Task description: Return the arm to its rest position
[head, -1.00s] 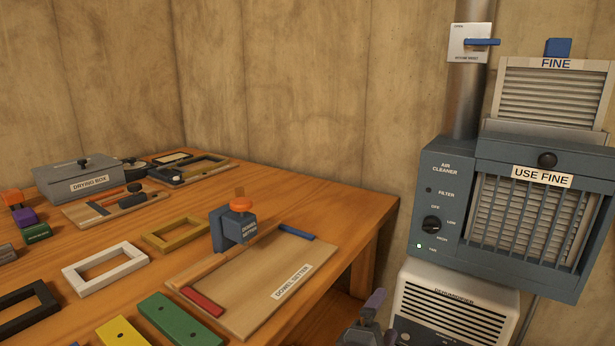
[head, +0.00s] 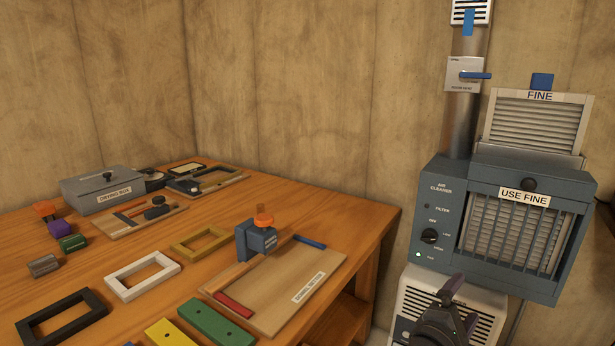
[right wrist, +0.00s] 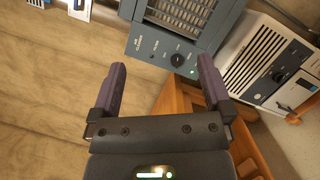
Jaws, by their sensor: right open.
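My right gripper (head: 462,302) is at the lower right of the head view, in front of the white dehumidifier (head: 415,291) and to the right of the workbench. In the right wrist view its two purple fingers (right wrist: 161,88) are spread wide with nothing between them. The air cleaner (right wrist: 172,42) shows beyond the fingertips there. My left gripper is in neither view.
The wooden workbench (head: 352,222) fills the left, carrying a dowel setter (head: 283,295), a drying box (head: 102,188) and several coloured frames and blocks. The air cleaner (head: 438,207), labelled USE FINE, stands at right with a vent pipe (head: 464,125) above. Bare wall lies behind.

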